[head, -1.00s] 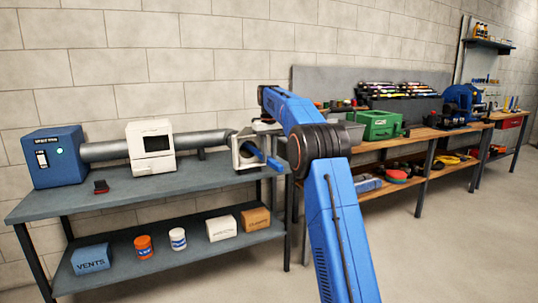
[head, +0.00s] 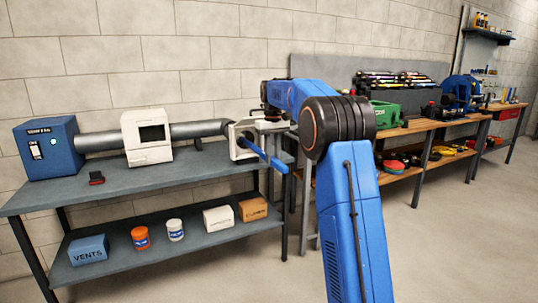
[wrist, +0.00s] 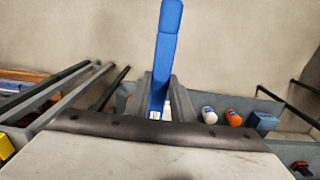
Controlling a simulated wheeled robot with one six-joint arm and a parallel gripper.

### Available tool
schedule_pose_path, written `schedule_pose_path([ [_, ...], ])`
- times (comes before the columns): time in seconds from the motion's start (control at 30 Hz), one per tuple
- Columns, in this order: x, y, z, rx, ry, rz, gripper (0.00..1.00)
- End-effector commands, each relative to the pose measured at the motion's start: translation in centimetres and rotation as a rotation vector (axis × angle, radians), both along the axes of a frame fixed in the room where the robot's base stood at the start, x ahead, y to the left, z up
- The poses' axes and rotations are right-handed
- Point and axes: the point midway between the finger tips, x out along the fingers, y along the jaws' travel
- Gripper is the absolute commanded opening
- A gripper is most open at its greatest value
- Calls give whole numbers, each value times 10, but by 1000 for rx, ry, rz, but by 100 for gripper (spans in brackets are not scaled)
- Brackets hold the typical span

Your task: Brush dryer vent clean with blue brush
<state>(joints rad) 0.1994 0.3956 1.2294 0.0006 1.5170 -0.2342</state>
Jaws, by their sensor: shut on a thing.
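The dryer vent duct (head: 200,129) is a grey pipe lying along the left bench, ending in a square pale outlet (head: 237,150). The blue brush shows in the head view as a blue handle (head: 270,158) slanting out in front of the outlet. Its bristles are not visible. My gripper (head: 268,128) is beside the outlet, at the bench's right end, partly hidden by my arm. In the wrist view, the blue handle (wrist: 167,50) stands between the grey fingers of my gripper (wrist: 160,100), which is shut on it.
A blue switch box (head: 48,150) and a white windowed box (head: 147,140) sit along the duct. A small dark red item (head: 96,178) lies on the bench. The lower shelf (head: 130,248) holds cans and small boxes. A second workbench (head: 405,136) stands right.

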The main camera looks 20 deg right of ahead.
Motion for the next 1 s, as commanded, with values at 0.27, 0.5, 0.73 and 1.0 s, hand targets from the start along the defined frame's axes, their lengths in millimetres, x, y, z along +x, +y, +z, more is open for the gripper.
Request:
schedule_pose_path([
  [0.27,-23,-1,0,-1,-2,-1,0],
  [0.5,-42,-2,-2,-1,-2,-1,0],
  [0.73,-61,-2,-3,-1,-1,-1,0],
  [1.0,-78,-2,-5,-1,-2,-1,0],
])
